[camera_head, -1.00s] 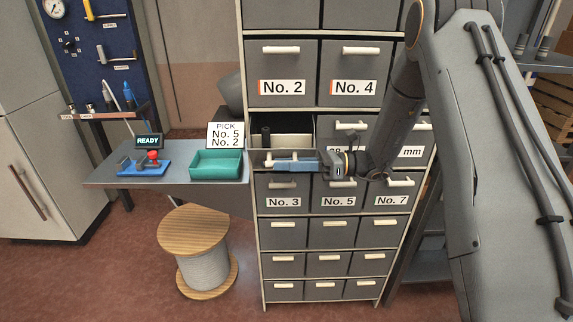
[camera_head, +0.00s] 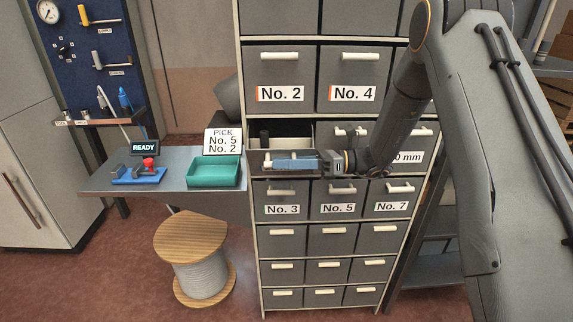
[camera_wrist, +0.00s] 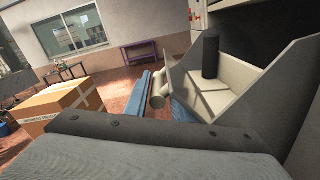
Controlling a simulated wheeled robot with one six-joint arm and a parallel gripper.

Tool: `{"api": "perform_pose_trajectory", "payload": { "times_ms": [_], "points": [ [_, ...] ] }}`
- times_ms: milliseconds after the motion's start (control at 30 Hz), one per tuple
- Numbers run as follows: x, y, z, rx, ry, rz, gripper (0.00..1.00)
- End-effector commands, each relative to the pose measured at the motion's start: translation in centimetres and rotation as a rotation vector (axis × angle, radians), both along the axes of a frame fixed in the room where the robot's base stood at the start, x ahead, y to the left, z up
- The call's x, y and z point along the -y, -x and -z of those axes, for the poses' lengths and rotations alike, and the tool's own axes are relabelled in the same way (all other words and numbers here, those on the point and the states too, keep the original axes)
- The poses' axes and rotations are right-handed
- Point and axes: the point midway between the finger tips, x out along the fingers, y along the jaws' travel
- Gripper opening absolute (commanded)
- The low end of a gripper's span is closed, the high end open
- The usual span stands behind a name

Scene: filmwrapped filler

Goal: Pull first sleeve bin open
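A grey bin (camera_head: 268,157) in the middle row of the cabinet stands partly open. Its pale inside and a black cylinder (camera_head: 265,137) in it show. In the wrist view the bin's slanted side (camera_wrist: 270,75), the black cylinder (camera_wrist: 210,55) and the cream handle (camera_wrist: 158,94) are close by. My gripper (camera_head: 285,162) lies across the bin's front from the right. Its blue fingers (camera_wrist: 160,103) are on both sides of the handle and look shut on it; contact is partly hidden. The bin's own label is not visible.
The cabinet (camera_head: 246,100) has other shut bins, including No. 3 (camera_head: 283,209) just below. A bench with a teal tray (camera_head: 214,174) and a pick sign (camera_head: 222,142) stands left. A wooden spool (camera_head: 190,240) is on the floor.

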Motion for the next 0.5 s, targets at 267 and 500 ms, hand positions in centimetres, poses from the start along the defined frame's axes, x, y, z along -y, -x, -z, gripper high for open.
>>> {"api": "perform_pose_trajectory", "payload": {
  "times_ms": [267,500],
  "points": [
    [0.2,0.0,0.0,0.0,0.0,0.001,0.23],
    [3.2,-0.3,0.2,0.0,-0.001,0.004,0.23]
  ]
}}
